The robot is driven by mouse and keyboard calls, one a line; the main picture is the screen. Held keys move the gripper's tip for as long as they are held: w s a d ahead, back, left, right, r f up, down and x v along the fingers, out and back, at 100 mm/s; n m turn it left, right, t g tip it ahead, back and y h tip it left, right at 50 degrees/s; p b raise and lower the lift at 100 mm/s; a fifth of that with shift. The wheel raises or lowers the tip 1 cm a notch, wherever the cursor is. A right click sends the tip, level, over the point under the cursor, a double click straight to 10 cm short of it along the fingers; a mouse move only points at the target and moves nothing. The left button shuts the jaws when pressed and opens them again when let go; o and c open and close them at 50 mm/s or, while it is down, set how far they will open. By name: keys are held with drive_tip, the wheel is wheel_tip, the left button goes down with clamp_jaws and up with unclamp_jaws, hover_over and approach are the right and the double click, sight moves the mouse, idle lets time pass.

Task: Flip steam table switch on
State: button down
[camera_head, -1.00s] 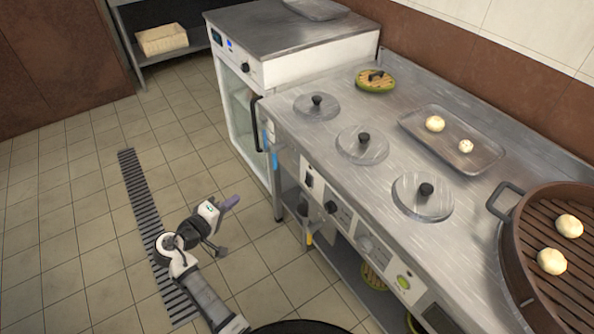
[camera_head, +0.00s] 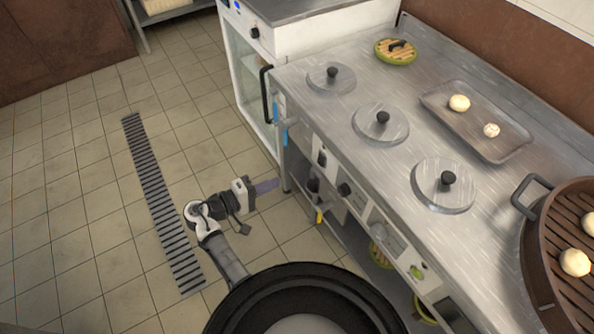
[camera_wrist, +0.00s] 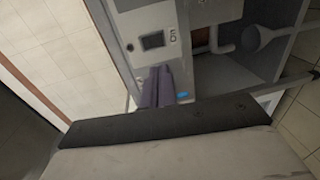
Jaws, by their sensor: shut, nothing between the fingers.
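The steam table (camera_head: 300,108) has a steel top with several round wells under lids. Its front panel holds a black rocker switch (camera_head: 322,158) near the left end. My gripper (camera_head: 266,186) is shut and empty, to the left of the panel and apart from the switch. In the wrist view, its purple-grey fingers (camera_wrist: 157,88) point toward a grey panel. A dark rectangle (camera_wrist: 153,41) shows there; I cannot tell whether it is the switch. I cannot read the switch's position.
A glass-fronted cabinet (camera_head: 249,88) with a black handle stands left of the steam table. Utensils hang below the table's front edge. A brown steamer with buns (camera_head: 575,262) and a tray (camera_head: 500,150) are on top. Tiled floor with a drain grate (camera_head: 160,205) is open at left.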

drive_tip(key=p, duration=0.3)
approach(320, 164)
drive_tip(key=x, duration=0.5)
drive_tip(key=shift+w+d, duration=0.15)
drive_tip(key=shift+w, duration=0.05)
drive_tip(key=shift+w+d+f, duration=0.15)
drive_tip(key=shift+w+d, duration=0.25)
drive_tip(key=shift+d, duration=0.1)
drive_tip(key=shift+f, duration=0.1)
drive_tip(key=shift+w+d, duration=0.15)
drive_tip(key=shift+d, duration=0.05)
